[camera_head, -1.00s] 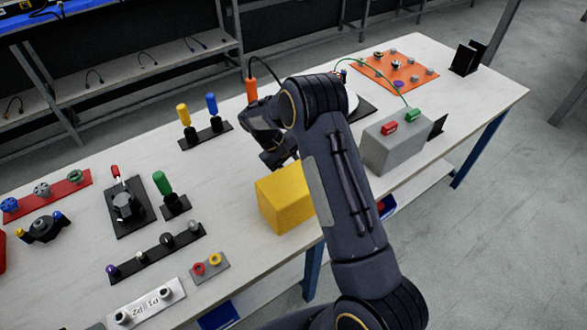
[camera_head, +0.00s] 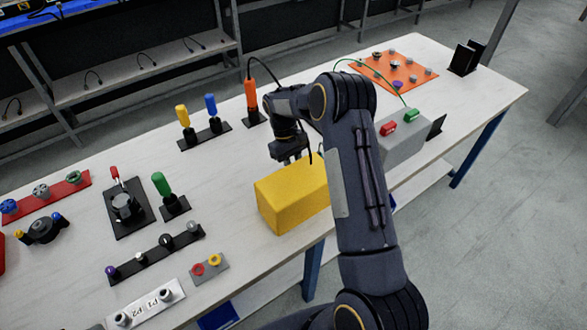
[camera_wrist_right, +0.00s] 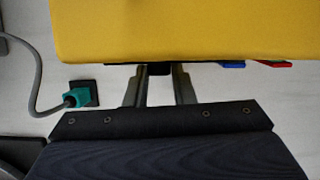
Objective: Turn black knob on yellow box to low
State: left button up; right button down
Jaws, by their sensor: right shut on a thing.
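The yellow box (camera_head: 290,198) sits near the front edge of the table; my right forearm hides its right end. It fills the top of the right wrist view (camera_wrist_right: 180,28). My right gripper (camera_head: 290,156) is low behind the box's far side. In the wrist view the fingers of my right gripper (camera_wrist_right: 158,80) reach the box's edge, shut on a small black piece, the black knob (camera_wrist_right: 158,69). The knob's markings and setting are hidden. My left gripper is not in view.
A grey box (camera_head: 405,148) with red and green tops stands to the right, partly behind my arm. An orange-handled post (camera_head: 251,95) and yellow and blue handles (camera_head: 211,104) stand behind. A green plug (camera_wrist_right: 75,97) shows at left in the wrist view.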

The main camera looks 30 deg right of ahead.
jog(key=y, duration=0.2)
jog(key=d+y, duration=0.1)
jog(key=y, duration=0.1)
jog(key=shift+f+n+g+b, duration=0.1)
jog(key=shift+n+g+b, duration=0.2)
jog(key=shift+n+b, duration=0.1)
jog(key=shift+y, duration=0.4)
jog(key=c, duration=1.2)
grip_release()
jog(key=shift+c, duration=0.2)
jog(key=b+v, duration=0.1)
jog(key=v, duration=0.7)
